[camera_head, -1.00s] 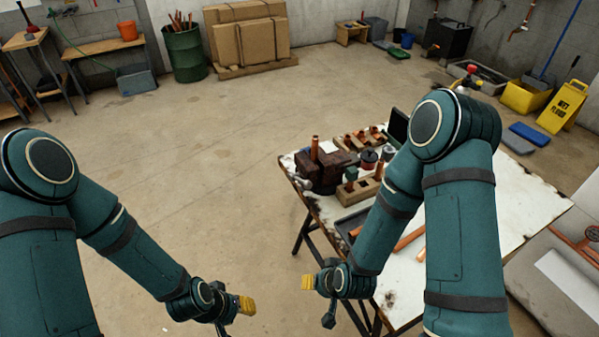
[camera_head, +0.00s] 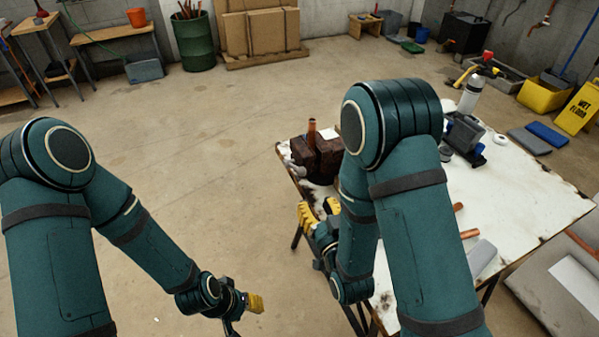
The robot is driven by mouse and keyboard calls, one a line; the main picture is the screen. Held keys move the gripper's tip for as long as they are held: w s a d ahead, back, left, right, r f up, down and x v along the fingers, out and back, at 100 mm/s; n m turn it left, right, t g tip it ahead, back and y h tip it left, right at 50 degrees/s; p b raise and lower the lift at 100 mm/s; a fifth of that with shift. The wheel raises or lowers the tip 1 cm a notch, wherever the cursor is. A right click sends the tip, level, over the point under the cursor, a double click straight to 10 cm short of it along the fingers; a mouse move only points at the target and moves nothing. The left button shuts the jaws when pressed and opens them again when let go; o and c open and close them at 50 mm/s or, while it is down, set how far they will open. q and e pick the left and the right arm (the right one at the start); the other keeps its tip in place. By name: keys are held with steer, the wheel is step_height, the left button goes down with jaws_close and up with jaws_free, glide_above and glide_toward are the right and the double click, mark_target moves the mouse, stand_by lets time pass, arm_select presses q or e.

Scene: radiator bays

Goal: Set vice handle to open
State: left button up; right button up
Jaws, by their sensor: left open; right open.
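The vice (camera_head: 318,156) is a dark reddish-brown block at the far left corner of the white-topped table. A copper pipe (camera_head: 312,132) stands upright in it. A grey knob-like part (camera_head: 299,150), possibly its handle, shows at the vice's left side; its position is hard to tell. My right gripper (camera_head: 318,208) has yellow fingertips, is open and empty, and is nearer to me than the vice, apart from it by the table's left edge. My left gripper (camera_head: 255,303) is low over the floor, left of the table, open and empty. My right arm hides the middle of the table.
The worn white table (camera_head: 530,195) carries a white bottle with a torch head (camera_head: 472,92), a dark grey device (camera_head: 463,133) and copper pipe pieces (camera_head: 469,234). Concrete floor left of the table is clear. A yellow wet-floor sign (camera_head: 580,107) stands at the far right.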

mark_target(300, 170)
steer(key=b+x, duration=0.3)
steer(key=x, duration=1)
jaws_close()
